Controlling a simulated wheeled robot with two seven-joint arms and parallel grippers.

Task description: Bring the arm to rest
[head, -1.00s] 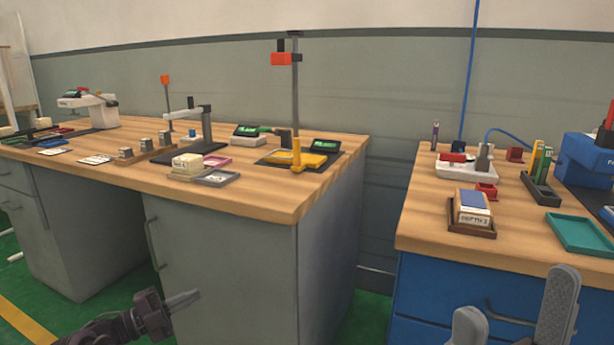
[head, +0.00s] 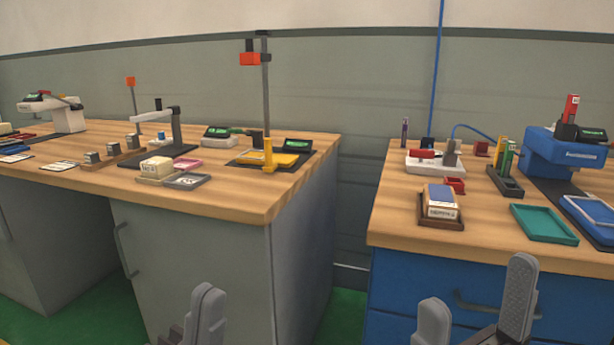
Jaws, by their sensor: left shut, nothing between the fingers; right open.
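My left gripper (head: 201,314) shows at the bottom of the head view, in front of the grey-fronted bench. Its fingers point up, are shut and hold nothing. My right gripper (head: 474,312) is at the bottom right, in front of the blue drawers. Its two grey fingers stand apart with nothing between them. Both grippers appear below the bench tops and clear of the objects on them. Most of both arms is outside the frame.
The left wooden bench (head: 225,205) carries a balance, stands and small trays. The right bench (head: 400,225) carries a brown card box (head: 440,207), a green tray (head: 543,223) and a blue machine (head: 563,153). A gap separates the benches.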

